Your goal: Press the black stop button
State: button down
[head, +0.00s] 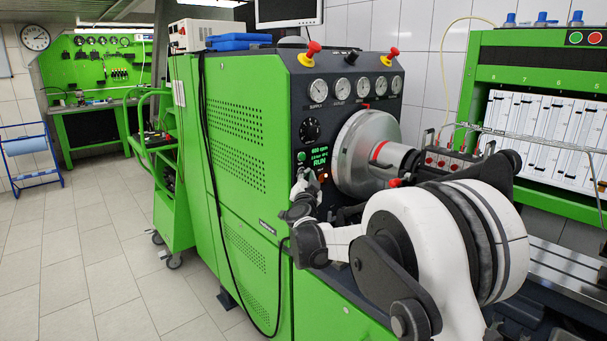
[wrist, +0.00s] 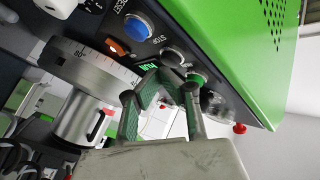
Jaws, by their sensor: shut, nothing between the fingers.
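In the wrist view a dark round button with a metal ring (wrist: 173,57), which looks like the black stop button, sits on the panel between the blue button and the green button. My gripper (wrist: 168,73) is shut and empty, with its fingertips right at the near edge of this button. Whether they touch it or press it in, I cannot tell. In the head view my gripper (head: 302,178) is at the panel just below the green button (head: 301,157) and hides the dark button. The green display (head: 319,157) beside it reads RUN.
The large metal drum (head: 355,155) stands right of the panel. A black cable (head: 207,150) hangs along the green cabinet (head: 240,190). The floor at left is clear.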

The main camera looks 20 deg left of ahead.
jog(key=shift+w+a, duration=0.25)
jog(key=shift+a, duration=0.15)
dwell(0.6)
dwell(0.3)
jog(key=shift+s+d+b, duration=0.4)
jog(key=shift+s+d, duration=0.05)
jog(key=shift+d, duration=0.5)
jog(key=d, duration=0.1)
jog(key=s+d, duration=0.1)
jog(key=s+d+b, duration=0.1)
jog(key=d, duration=0.1)
jog(key=shift+s+d, duration=0.1)
jog(key=shift+d, duration=0.1)
dwell(0.7)
